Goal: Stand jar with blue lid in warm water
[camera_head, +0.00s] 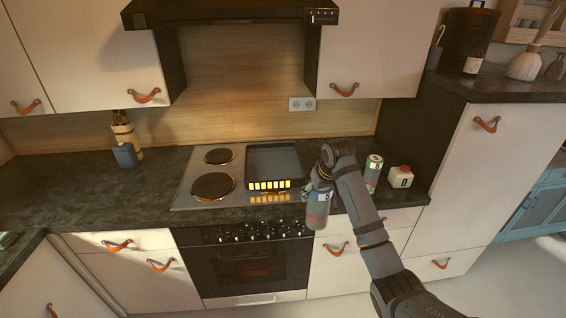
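A jar (318,208) with a blue-grey body, a reddish band and a small number label hangs upright below my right gripper (318,188). The gripper appears shut on its top, so the lid and its colour are hidden. The jar shows in front of the counter edge, right of the oven. My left gripper is not in view.
A can-like jar (373,175) with a pale top and a white block with a red top (401,177) stand right of my arm. A hob with two plates (213,187) lies left of the basin. A blue container (125,155) stands farther left. The left counter is mostly clear.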

